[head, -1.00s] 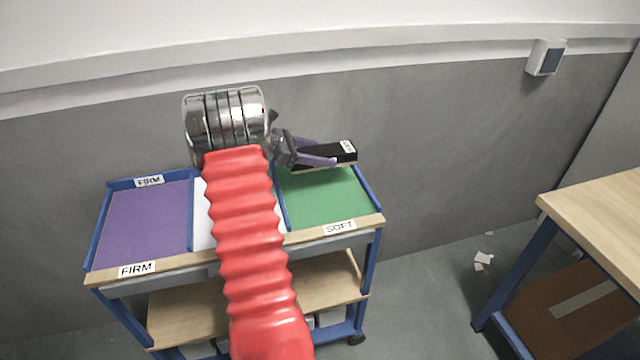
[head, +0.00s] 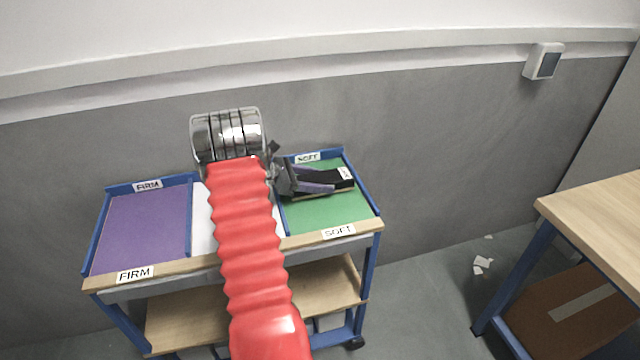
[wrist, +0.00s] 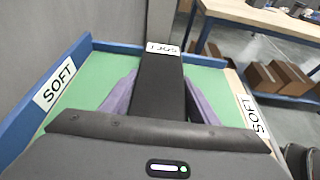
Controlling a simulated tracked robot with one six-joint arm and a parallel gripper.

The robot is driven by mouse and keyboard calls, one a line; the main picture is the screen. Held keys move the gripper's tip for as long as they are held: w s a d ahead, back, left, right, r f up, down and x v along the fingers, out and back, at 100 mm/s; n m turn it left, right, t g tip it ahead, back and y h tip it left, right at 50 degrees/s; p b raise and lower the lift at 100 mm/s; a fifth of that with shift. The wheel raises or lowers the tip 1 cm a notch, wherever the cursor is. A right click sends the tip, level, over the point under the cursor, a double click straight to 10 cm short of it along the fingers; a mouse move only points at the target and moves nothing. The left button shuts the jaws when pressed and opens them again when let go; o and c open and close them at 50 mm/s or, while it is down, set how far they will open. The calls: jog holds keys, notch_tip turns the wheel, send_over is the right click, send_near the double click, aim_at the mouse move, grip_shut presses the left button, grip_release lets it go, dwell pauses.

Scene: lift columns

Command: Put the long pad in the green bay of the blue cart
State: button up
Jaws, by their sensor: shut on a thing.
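The long pad (head: 325,181) is black with a white label at its far end. My gripper (head: 318,183) is shut on it, a purple finger on each side. In the wrist view the pad (wrist: 158,85) runs straight out between the purple fingers (wrist: 158,97), over the green floor. The green bay (head: 330,212) is the right bay of the blue cart (head: 382,222) and is marked SOFT. The pad lies across the bay's middle, inside its outline; whether it touches the floor I cannot tell.
A purple bay (head: 145,230) marked FIRM is at the cart's left. A white middle strip (head: 203,222) is partly hidden by my red arm. Blue rims edge the bays. A wooden table (head: 600,215) stands at the right, with cardboard boxes (wrist: 280,78) on a shelf in the wrist view.

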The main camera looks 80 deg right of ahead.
jog(key=shift+f, duration=0.4)
jog(key=o, duration=1.4)
jog(key=shift+f, duration=0.15)
jog(key=shift+w, duration=0.1)
jog(key=v, duration=1.2)
